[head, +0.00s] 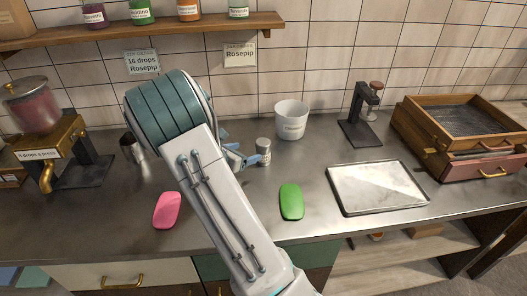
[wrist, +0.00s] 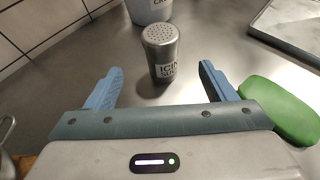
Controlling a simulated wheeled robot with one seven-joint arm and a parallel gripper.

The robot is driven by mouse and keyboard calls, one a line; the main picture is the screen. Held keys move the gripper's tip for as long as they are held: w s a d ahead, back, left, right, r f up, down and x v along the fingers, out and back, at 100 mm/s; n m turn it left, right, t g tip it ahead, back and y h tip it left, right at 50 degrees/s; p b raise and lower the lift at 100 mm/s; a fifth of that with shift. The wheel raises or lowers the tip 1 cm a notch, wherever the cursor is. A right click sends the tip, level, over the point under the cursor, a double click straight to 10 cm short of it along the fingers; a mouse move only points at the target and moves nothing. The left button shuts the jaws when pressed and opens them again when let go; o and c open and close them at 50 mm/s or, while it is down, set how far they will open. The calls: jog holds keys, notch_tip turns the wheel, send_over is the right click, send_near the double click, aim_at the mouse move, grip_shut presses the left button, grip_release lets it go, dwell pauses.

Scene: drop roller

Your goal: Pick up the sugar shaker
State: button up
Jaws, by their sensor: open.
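The sugar shaker (wrist: 161,56) is a small metal cylinder with a perforated top and a white label that seems to begin "ICIN". It stands upright on the metal counter. In the head view the shaker (head: 263,152) stands just right of my gripper, in front of a white cup. My gripper (head: 241,158) has blue fingers and is partly hidden behind my arm in the head view. In the wrist view my gripper (wrist: 155,78) is open, with the shaker ahead of and roughly between the fingertips, apart from both.
A white cup (head: 291,119) stands behind the shaker. A green object (head: 291,201) lies close to the right finger, and a pink one (head: 166,210) lies left. A metal tray (head: 378,187) and a dark stand (head: 361,115) are right. A dispenser (head: 45,130) stands left.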

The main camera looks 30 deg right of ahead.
aim_at(258, 148)
jog(key=p+x, duration=0.1)
jog(key=x, duration=0.5)
jog(key=shift+p+x, duration=0.9)
jog(key=shift+x, duration=1.6)
jog(key=c, duration=1.1)
